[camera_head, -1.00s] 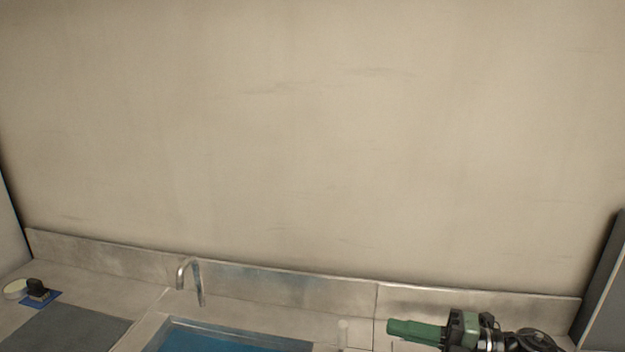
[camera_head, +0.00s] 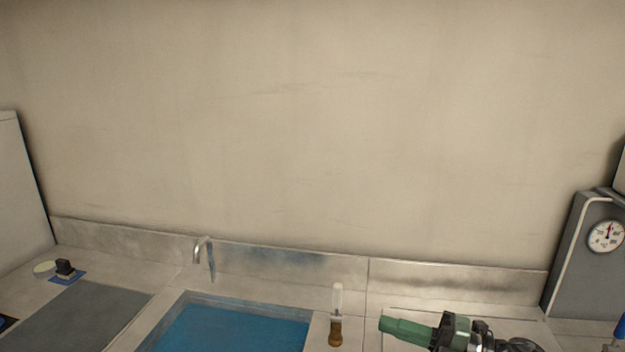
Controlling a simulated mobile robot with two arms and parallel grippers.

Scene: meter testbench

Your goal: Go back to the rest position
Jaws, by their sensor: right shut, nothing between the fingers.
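My right gripper (camera_head: 404,330) shows at the lower right, with green fingers pointing left. Its fingers are shut together with nothing between them. It is above the counter, to the right of a small brown-handled tool with a clear upper part (camera_head: 336,318), and appears apart from it. My left gripper is not in view.
A sink with a blue basin (camera_head: 230,330) and a metal faucet (camera_head: 205,256) is at the lower middle. A dark mat (camera_head: 80,320), a small black object (camera_head: 65,268) and a pale round item (camera_head: 44,268) lie left. A grey gauge unit (camera_head: 580,255) stands right.

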